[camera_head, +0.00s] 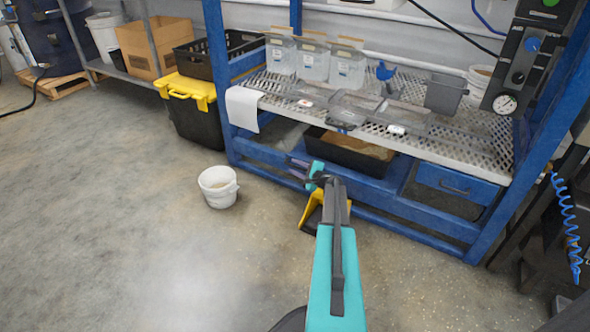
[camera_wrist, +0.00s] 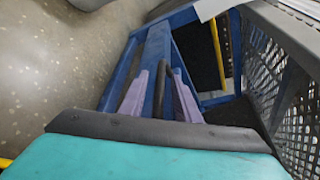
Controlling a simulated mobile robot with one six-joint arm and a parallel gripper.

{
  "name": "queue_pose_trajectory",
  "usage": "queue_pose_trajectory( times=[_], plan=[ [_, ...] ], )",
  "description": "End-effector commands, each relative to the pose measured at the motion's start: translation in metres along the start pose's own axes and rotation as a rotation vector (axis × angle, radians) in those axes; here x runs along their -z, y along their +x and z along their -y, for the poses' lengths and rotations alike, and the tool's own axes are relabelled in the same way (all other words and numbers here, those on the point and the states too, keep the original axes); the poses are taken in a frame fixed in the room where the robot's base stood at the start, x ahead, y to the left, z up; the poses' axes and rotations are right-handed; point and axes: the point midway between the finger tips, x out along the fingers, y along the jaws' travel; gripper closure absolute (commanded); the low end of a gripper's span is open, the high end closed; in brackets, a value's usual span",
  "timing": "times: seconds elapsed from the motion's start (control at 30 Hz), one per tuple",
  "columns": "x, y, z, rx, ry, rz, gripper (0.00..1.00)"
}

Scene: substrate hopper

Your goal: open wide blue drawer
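A long blue front (camera_head: 355,184) lies under the mesh shelf, behind my gripper, and looks like the wide blue drawer. I cannot tell whether it is pulled out at all. In the wrist view, a blue panel (camera_wrist: 154,50) lies ahead of the fingers. My gripper (camera_head: 297,167) is at the left part of this front. In the wrist view, its two purple fingers (camera_wrist: 161,73) are apart, with a dark bar like a handle (camera_wrist: 162,92) between them. I see no clear contact with the bar. A smaller blue drawer (camera_head: 458,183) with a dark handle sits at right, apparently shut.
A black tray (camera_head: 350,151) of brown material is under the mesh shelf (camera_head: 470,145). A white bucket (camera_head: 218,187) stands on the floor left of my gripper. A yellow object (camera_head: 311,209) is below it. The floor in front is mostly clear.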

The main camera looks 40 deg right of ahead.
Motion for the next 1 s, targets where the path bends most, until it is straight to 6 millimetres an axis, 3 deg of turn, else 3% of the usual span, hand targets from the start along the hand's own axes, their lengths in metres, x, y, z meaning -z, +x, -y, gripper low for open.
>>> queue_pose_trajectory(
  times=[0.4, 0.6, 1.0],
  plan=[
    [-0.0001, 0.0057, 0.0005, 0.000, 0.000, 0.000, 0.71],
    [-0.0002, 0.0057, 0.0003, 0.000, 0.000, 0.000, 1.00],
    [0.0003, 0.0019, -0.0007, 0.002, 0.001, -0.004, 1.00]
  ],
)
